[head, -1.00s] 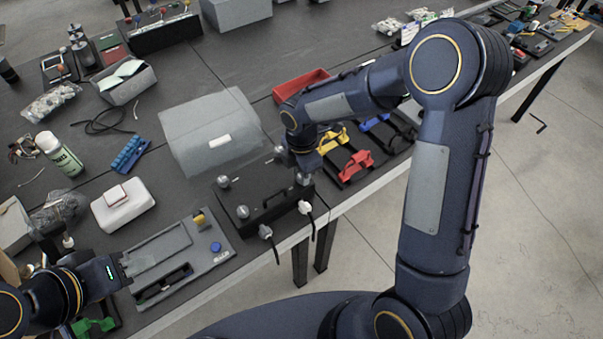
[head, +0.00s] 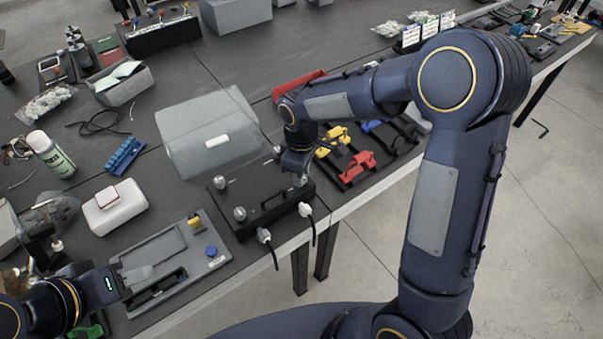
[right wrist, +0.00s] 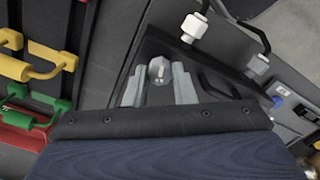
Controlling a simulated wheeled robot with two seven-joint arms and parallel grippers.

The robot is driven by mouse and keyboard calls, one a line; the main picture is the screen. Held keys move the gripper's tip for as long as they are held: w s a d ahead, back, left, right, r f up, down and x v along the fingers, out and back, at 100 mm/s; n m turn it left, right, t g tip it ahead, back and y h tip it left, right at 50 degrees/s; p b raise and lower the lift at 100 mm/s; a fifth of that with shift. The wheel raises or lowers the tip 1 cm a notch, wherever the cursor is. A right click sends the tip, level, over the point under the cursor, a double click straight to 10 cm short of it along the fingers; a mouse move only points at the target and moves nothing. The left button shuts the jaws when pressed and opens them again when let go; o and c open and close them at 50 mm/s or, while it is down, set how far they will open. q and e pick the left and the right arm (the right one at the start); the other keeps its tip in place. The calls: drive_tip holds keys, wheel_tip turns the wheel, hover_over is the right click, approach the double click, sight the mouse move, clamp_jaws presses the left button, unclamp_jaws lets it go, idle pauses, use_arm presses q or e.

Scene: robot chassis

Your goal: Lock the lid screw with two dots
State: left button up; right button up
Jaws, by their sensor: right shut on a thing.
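The black chassis box (head: 265,222) sits at the table's front edge, with silver lid screws standing at its corners. Two show clearly at its left side: the back-left screw (head: 219,182) and the front-left screw (head: 239,213). My right gripper (head: 299,178) points down at the right corner and is shut on a silver lid screw.
White plugs with black cables, one here (head: 305,209), hang at the chassis front edge. A grey bin (head: 205,140) stands behind the chassis. Red, yellow and blue handled tools (head: 355,168) lie right of it. The grey fixture (head: 200,262) with a blue button lies left.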

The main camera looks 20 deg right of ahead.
drive_tip(key=shift+m+b, duration=0.3)
drive_tip(key=shift+m, duration=1.4)
drive_tip(key=o, duration=1)
drive_tip(key=shift+r, duration=0.1)
wheel_tip(320, 180, up, 8)
drive_tip(key=shift+f, duration=0.25)
